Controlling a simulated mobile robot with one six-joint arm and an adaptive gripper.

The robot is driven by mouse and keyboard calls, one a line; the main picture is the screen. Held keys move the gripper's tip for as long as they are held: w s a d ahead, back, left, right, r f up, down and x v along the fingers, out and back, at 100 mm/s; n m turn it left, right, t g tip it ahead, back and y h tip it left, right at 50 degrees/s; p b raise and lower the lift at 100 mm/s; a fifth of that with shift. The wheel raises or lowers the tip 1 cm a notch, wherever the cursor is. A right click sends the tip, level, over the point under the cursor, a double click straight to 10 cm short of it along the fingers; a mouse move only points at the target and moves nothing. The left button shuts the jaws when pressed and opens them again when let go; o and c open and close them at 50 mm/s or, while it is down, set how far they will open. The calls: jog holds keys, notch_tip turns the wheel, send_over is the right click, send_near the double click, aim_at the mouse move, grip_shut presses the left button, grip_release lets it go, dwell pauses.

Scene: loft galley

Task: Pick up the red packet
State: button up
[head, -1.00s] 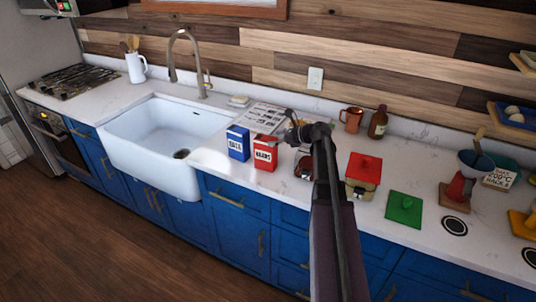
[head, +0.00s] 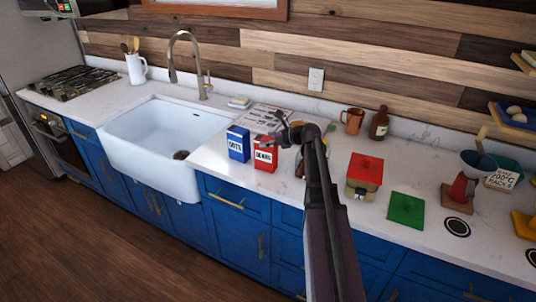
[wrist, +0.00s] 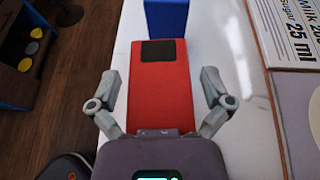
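The red packet (head: 265,155) stands upright on the white counter, with a white label on its front. In the wrist view the red packet (wrist: 160,92) lies straight ahead, its top showing a dark patch. My gripper (head: 283,128) is just above and to the right of it in the head view. In the wrist view my gripper (wrist: 160,78) is open, one finger on each side of the packet's outline. I cannot tell whether either finger touches it.
A blue packet (head: 238,143) stands close beside the red one, on the sink side. A printed recipe sheet (head: 262,117) lies behind them. The white sink (head: 160,135) is to the left. A red-lidded box (head: 365,172) and a green square (head: 406,208) are to the right.

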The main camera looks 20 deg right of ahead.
jog(key=c, duration=1.1)
jog(key=shift+r, duration=0.25)
notch_tip(320, 180, up, 3)
jog(key=p, duration=0.3)
jog(key=s+a, duration=0.1)
jog(key=s, duration=0.4)
jog(key=s+a+r+p, duration=0.1)
jog(key=s, duration=0.4)
jog(key=s+a+p, duration=0.1)
jog(key=s+a, duration=0.1)
jog(key=s, duration=0.3)
jog(key=shift+s+r, duration=0.25)
jog(key=shift+r, duration=0.05)
jog(key=shift+d, duration=0.1)
